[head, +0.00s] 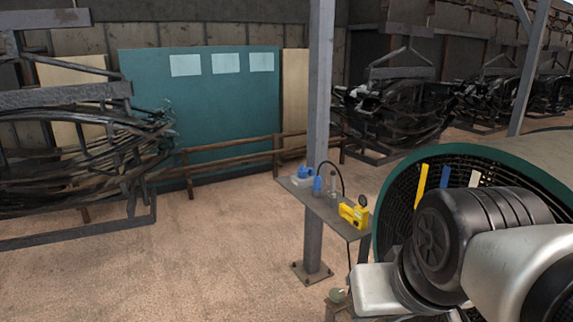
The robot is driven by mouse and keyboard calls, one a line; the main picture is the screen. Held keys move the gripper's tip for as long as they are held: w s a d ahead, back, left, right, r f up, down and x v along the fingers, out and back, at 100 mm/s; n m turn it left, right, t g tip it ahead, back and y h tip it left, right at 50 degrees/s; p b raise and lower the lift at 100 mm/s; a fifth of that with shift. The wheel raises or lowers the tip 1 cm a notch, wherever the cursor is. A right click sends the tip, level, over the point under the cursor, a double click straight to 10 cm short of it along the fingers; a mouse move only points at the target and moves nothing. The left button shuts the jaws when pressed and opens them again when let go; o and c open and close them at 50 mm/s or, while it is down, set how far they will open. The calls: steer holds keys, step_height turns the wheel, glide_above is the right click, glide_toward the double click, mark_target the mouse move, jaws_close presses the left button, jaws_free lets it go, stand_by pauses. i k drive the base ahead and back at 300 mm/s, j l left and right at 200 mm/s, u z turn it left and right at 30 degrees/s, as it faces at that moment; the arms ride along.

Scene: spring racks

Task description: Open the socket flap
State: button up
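A small blue and pale grey fitting (302,174), perhaps the socket, sits at the far left end of a narrow grey shelf (330,213) by a steel post. It is too small to tell whether its flap is open or shut. A blue upright item (318,186) stands just right of it, with a black cable arching over. My arm fills the lower right corner, well to the right of the shelf and nearer the camera. My gripper's fingers do not show.
The steel post (316,130) rises beside the shelf. A large green-rimmed fan (398,177) stands at right, close to my arm. Spring racks (75,140) stand at left and behind. Floor at left front is clear.

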mark_target(302, 170)
steer(key=i+j, duration=0.1)
steer(key=j, duration=0.35)
steer(key=i+j, duration=0.15)
steer(key=j, duration=0.35)
steer(key=i+j+u, duration=0.1)
steer(key=i+j, duration=0.95)
steer(key=i, duration=0.5)
steer(key=i+j, duration=0.15)
steer(key=i, duration=0.5)
steer(key=i+l, duration=0.45)
steer(key=l, duration=0.25)
steer(key=i+u, duration=0.05)
